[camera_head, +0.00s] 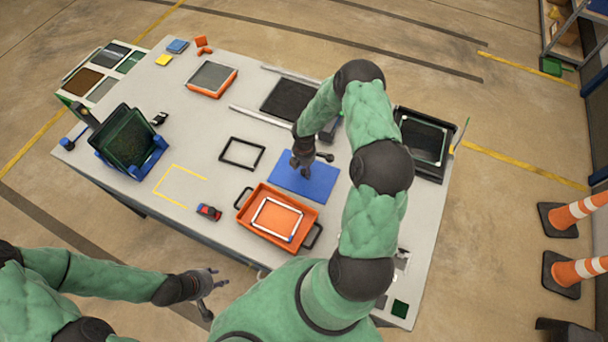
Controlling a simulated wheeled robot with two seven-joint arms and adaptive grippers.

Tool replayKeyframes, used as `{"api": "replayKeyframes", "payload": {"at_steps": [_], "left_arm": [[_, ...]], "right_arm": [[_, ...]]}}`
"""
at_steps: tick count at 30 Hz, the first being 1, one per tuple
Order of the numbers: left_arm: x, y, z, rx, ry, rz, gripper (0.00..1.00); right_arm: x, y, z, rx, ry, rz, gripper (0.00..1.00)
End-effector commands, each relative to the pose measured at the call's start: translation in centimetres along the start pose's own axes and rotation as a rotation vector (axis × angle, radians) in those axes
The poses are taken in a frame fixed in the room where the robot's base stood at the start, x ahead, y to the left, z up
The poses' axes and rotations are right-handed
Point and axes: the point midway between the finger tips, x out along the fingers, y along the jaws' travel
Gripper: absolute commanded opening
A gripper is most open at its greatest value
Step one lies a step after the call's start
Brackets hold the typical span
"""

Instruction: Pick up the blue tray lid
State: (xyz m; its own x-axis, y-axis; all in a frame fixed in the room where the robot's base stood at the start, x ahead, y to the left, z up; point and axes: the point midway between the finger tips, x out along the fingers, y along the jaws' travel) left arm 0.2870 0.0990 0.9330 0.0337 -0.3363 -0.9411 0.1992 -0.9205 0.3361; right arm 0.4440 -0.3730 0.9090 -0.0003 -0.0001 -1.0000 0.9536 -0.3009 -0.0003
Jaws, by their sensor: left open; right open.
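A flat blue rectangle (318,183), which looks like the blue tray lid, lies on the grey table, just behind the orange tray. My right gripper (308,173) points down over the middle of the blue lid with its fingers apart. I cannot tell whether the fingertips touch the lid. The gripper and wrist hide part of the lid's back edge. My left gripper (211,291) is open and empty, low at the left, off the table's front edge.
An orange tray (247,217) with black handles and a white frame inside stands in front of the lid. A black frame (242,141) lies left of it. A black bin (447,143) stands right, behind my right arm. Orange cones (580,271) stand on the floor at right.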

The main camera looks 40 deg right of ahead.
Motion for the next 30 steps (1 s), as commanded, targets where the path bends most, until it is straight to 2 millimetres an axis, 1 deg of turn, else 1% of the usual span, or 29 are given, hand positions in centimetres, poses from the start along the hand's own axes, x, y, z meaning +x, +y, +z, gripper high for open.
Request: {"api": "replayKeyframes", "payload": {"at_steps": [1,3,6,13,14,15,17,18,19,20,30], "left_arm": [[-0.1,0.0,0.0,0.0,0.0,0.0,0.41],[-0.1,0.0,0.0,0.0,0.0,0.0,0.41],[-0.1,0.0,0.0,0.0,0.0,0.0,0.41],[-0.1,0.0,0.0,0.0,0.0,0.0,0.41],[-0.1,0.0,0.0,0.0,0.0,0.0,0.41],[-0.1,0.0,0.0,0.0,0.0,0.0,0.41],[-0.1,0.0,0.0,0.0,0.0,0.0,0.41],[-0.1,0.0,0.0,0.0,0.0,0.0,0.41],[-0.1,0.0,0.0,0.0,0.0,0.0,0.41],[-0.1,0.0,0.0,0.0,0.0,0.0,0.41],[-0.1,0.0,0.0,0.0,0.0,0.0,0.41]], "right_arm": [[0.7,-0.1,0.0,0.002,0.0,-0.002,0.57],[1.5,-0.1,0.1,0.001,0.0,-0.002,0.57],[2.1,0.0,0.1,0.002,-0.001,0.0,0.57],[2.2,0.0,0.1,0.002,-0.001,0.0,0.57],[2.2,0.0,0.1,0.002,-0.001,0.0,0.54],[2.2,0.0,0.1,0.002,-0.001,0.0,0.42],[2.2,0.0,0.1,0.002,-0.001,0.0,0.26],[2.2,0.0,0.1,0.002,0.0,0.0,0.14],[2.2,0.0,0.1,0.002,0.0,0.0,0.06],[2.2,0.0,0.1,0.002,0.0,0.0,0.0],[2.1,0.1,0.1,0.002,-0.001,0.001,0.0]]}}
